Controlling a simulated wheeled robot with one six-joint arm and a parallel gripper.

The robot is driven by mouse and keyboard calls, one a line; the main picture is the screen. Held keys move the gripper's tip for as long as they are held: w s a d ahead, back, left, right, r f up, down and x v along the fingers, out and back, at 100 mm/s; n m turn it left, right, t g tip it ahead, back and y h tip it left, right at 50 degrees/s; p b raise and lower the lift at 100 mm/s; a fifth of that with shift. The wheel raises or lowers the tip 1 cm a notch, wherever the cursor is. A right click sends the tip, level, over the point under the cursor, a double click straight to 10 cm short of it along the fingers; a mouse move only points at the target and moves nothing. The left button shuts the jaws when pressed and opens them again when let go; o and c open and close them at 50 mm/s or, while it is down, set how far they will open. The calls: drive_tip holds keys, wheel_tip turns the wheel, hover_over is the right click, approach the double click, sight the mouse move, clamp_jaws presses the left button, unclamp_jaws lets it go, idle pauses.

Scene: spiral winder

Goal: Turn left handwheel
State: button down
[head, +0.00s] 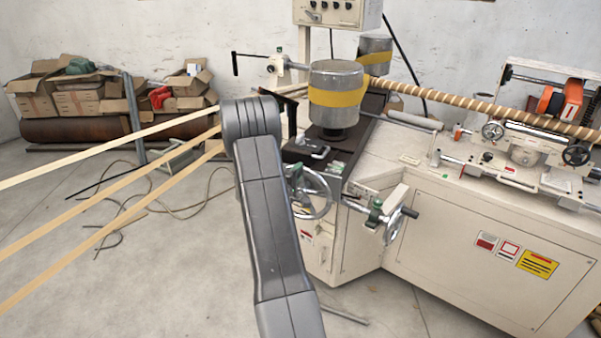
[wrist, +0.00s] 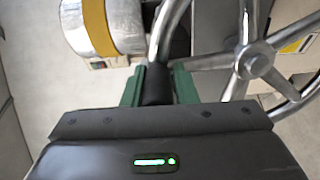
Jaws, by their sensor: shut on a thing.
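The left handwheel (head: 329,191), a spoked metal wheel on the front of the winder, is partly hidden behind my arm in the head view. In the wrist view a metal handwheel (wrist: 255,60) fills the upper right, with its hub and spokes showing. Its black handle (wrist: 156,86) sits between the green fingers of my gripper (wrist: 158,90), which is shut on it. The fingertips are partly hidden by the handle and the gripper body.
A second handwheel (head: 393,224) with a black knob stands to the right on the white machine (head: 450,245). A metal drum with a yellow band (head: 337,95) stands above. Tan strips (head: 110,208) stretch across the left. Cables lie on the floor; cardboard boxes (head: 85,98) stand behind.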

drive_tip(key=shift+w+a+r, duration=0.2)
drive_tip(key=shift+r, duration=0.25)
drive_tip(key=c, duration=1.2)
unclamp_jaws()
drive_tip(key=shift+c, duration=0.2)
drive_tip(key=shift+s+f, duration=0.1)
drive_tip(key=shift+f, duration=0.1)
drive_tip(key=b+v, duration=0.2)
drive_tip(key=v, duration=1.1)
drive_tip(key=shift+s+b, duration=0.4)
drive_tip(key=shift+a, duration=0.15)
drive_tip(key=p+x, duration=0.2)
drive_tip(key=x, duration=1.1)
drive_tip(key=shift+w+d+f+p, duration=0.2)
drive_tip(key=shift+w+d+p, duration=0.05)
drive_tip(key=shift+w+p, duration=0.1)
